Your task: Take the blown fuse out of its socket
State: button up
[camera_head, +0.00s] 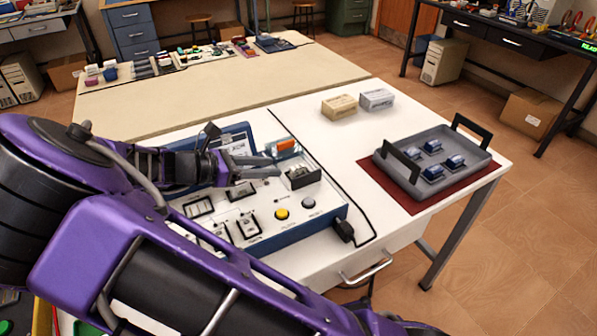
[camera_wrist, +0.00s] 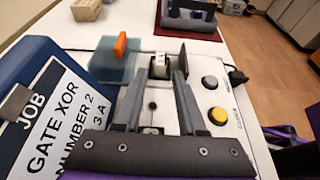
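My gripper (camera_head: 277,167) reaches over the white-topped blue exhibit board (camera_head: 318,208). In the wrist view its two grey fingers (camera_wrist: 166,78) are apart, with nothing clearly held between them. Just beyond the tips is a socket with a pale cylindrical part (camera_wrist: 160,62) in it, probably the fuse; whether the fingers overlap it, I cannot tell. A dark flap (camera_wrist: 181,62) stands upright on the socket's right; the head view shows this flap (camera_head: 302,175) too. A clear bluish box with an orange handle (camera_wrist: 119,47) stands to the socket's left.
The board also bears a yellow button (camera_head: 282,214) and a grey button (camera_head: 308,202). A grey tray (camera_head: 455,189) with several dark blue parts sits on a red mat (camera_head: 428,205) at right. Beige (camera_head: 338,107) and grey (camera_head: 377,100) boxes stand behind. White tabletop between them is clear.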

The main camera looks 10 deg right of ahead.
aim_at(302, 166)
jog(key=x, duration=0.8)
jog(key=shift+d+r+b, duration=0.15)
jog(key=shift+d+b, duration=0.1)
jog(key=shift+b, duration=0.15)
grip_shut()
